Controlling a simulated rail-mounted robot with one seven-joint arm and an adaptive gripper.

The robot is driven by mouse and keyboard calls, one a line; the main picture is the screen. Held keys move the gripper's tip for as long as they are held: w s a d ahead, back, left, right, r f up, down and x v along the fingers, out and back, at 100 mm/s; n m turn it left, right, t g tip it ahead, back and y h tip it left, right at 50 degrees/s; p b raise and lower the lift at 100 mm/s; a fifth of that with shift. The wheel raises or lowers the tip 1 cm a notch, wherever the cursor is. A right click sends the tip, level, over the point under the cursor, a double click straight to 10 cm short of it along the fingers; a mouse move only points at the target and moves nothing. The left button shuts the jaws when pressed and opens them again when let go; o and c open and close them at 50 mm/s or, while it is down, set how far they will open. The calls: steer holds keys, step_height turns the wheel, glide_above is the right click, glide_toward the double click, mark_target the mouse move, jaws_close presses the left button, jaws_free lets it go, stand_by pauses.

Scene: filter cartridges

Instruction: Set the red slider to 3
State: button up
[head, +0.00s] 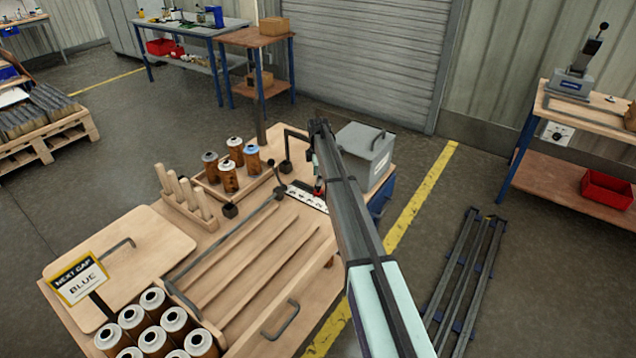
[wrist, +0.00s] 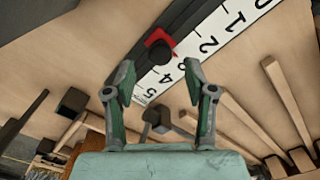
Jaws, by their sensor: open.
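The red slider (wrist: 155,38) with its black knob (wrist: 160,53) sits in a dark track beside a white number scale (wrist: 208,47) in the wrist view. The scale runs from 0 at the upper right to 5 at the lower left. The slider stands around the 3, but the knob and perspective keep me from telling its exact mark. My gripper (wrist: 158,82) is open and empty, its fingers spread below the knob in the picture, apart from it. In the head view, the red slider (head: 319,187) shows small beside the scale (head: 306,198), partly hidden by my arm.
A lever (head: 278,175) stands left of the scale. Brown cartridges (head: 228,177), a wooden peg rack (head: 190,205) and a grey lidded box (head: 366,150) are nearby on the bench. White-topped cartridges (head: 155,340) and a "NEXT CAP BLUE" sign (head: 80,278) are at the front left.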

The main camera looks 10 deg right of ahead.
step_height(320, 180, up, 8)
stand_by(0.4)
